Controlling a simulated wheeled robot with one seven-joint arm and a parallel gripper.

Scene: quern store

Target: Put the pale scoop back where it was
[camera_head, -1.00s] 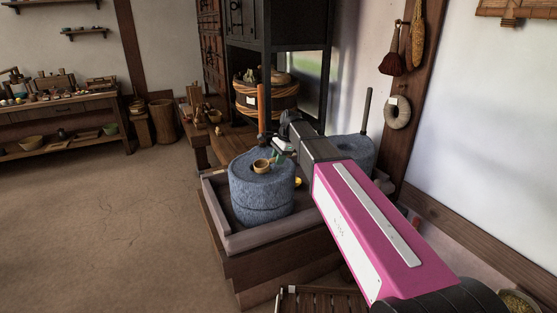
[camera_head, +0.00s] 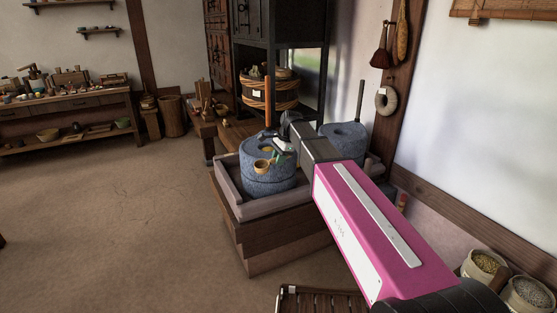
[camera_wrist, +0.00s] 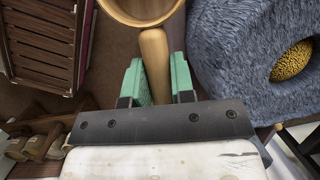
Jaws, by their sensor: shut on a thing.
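The pale wooden scoop (camera_head: 262,166) hangs in the air in front of the near grey quern (camera_head: 269,180). In the wrist view its round bowl (camera_wrist: 141,8) is cut off by the top edge. My gripper (camera_head: 279,157) is shut on the scoop's handle, which stands between the green fingers (camera_wrist: 153,80). The quern's stone (camera_wrist: 232,62) is to the right of the scoop there, apart from it, with yellow grain in its hole. Brown floor shows beneath the scoop.
The near quern stands in a wooden tray (camera_head: 226,189); a second quern (camera_head: 343,140) is behind my arm. A slatted wooden piece (camera_head: 322,300) lies low in front. Grain sacks (camera_head: 484,268) stand at lower right. A long bench (camera_head: 70,104) is far left. The left floor is clear.

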